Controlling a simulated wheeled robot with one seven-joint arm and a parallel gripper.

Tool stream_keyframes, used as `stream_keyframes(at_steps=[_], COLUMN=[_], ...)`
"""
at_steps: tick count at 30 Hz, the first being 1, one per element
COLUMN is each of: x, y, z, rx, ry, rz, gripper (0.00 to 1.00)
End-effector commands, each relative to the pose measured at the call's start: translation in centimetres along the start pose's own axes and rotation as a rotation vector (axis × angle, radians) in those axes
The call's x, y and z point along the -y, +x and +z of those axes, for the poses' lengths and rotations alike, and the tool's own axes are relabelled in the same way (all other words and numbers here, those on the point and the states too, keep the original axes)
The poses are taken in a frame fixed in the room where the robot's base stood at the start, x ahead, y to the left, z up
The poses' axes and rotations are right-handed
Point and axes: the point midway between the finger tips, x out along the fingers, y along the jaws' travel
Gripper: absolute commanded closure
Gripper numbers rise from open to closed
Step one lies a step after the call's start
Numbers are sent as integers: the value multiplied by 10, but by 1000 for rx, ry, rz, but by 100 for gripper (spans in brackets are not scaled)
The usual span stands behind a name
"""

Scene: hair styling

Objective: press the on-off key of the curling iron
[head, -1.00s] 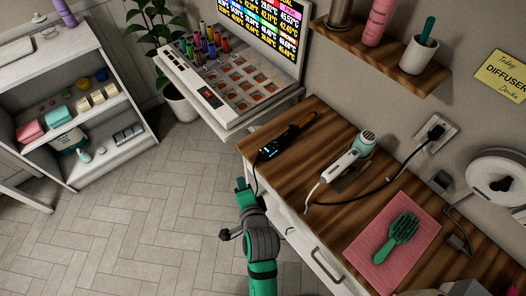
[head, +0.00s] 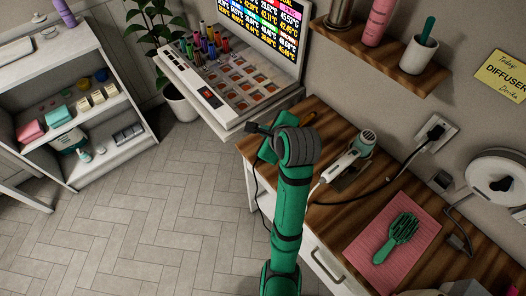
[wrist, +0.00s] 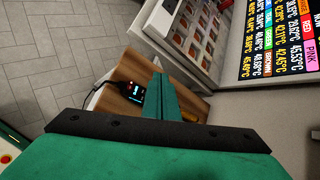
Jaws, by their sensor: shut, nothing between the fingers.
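The on-off key cannot be made out clearly.
A green brush (head: 403,229) rests on a pink mat (head: 372,264). The colour display rack (head: 205,95) stands close behind on the left.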

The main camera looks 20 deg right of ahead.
Motion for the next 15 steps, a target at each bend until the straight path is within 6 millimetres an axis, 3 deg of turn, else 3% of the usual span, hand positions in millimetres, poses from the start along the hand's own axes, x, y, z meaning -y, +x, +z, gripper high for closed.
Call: stream_keyframes(at_steps=[8,15], x=[-1,-12], y=[1,15], z=[-1,-11], rx=[0,-2], ry=[-2,0], rz=[0,3], gripper=[100,100])
